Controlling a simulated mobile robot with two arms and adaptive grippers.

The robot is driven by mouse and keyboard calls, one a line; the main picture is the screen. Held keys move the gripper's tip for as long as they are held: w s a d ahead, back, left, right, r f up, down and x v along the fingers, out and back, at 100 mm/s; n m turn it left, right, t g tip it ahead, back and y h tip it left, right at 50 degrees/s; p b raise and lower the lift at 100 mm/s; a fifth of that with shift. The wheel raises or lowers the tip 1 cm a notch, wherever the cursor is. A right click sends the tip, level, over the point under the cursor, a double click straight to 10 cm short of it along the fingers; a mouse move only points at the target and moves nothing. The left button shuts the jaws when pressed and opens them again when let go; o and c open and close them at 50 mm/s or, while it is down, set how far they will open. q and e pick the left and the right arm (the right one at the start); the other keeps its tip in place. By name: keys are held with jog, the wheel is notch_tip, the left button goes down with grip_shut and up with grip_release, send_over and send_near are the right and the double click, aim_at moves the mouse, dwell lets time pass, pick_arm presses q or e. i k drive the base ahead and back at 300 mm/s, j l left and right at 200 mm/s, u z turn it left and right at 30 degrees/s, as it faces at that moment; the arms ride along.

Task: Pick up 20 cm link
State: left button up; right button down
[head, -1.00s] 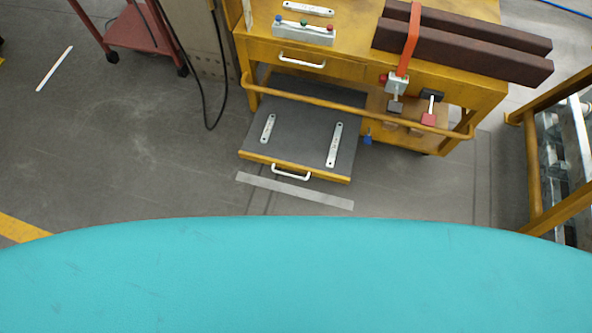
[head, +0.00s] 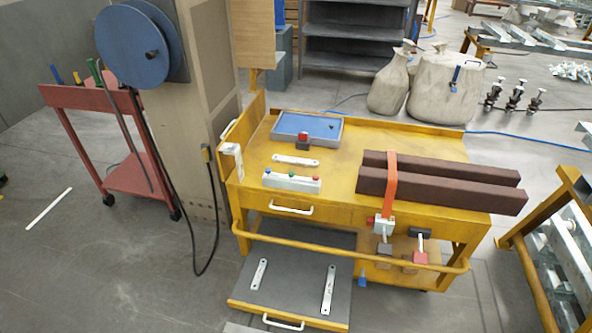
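Three flat pale metal links with end holes are in the head view. A shorter link (head: 259,273) lies in the left part of the open lower drawer (head: 292,252) of a yellow cart. A longer link (head: 328,290) lies in the drawer's right part. Another link (head: 296,160) lies on the cart top. No length marking is readable, so I cannot tell which is 20 cm. Neither of my grippers is in view.
The yellow cart (head: 340,138) also carries a blue tray (head: 308,128), a block with coloured knobs (head: 291,182) and dark brown beams (head: 440,180). A yellow rail (head: 350,258) crosses above the drawer.

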aim_at(305, 162)
jog(key=j+z, duration=0.1)
jog(key=z, duration=1.05)
jog(key=j+z, duration=0.8)
jog(key=j, duration=0.15)
jog(key=k+j+z, duration=0.2)
jog(key=j+z, duration=0.15)
jog(key=k+j+z, duration=0.15)
jog(key=j+z, duration=0.25)
jog(key=j, duration=0.1)
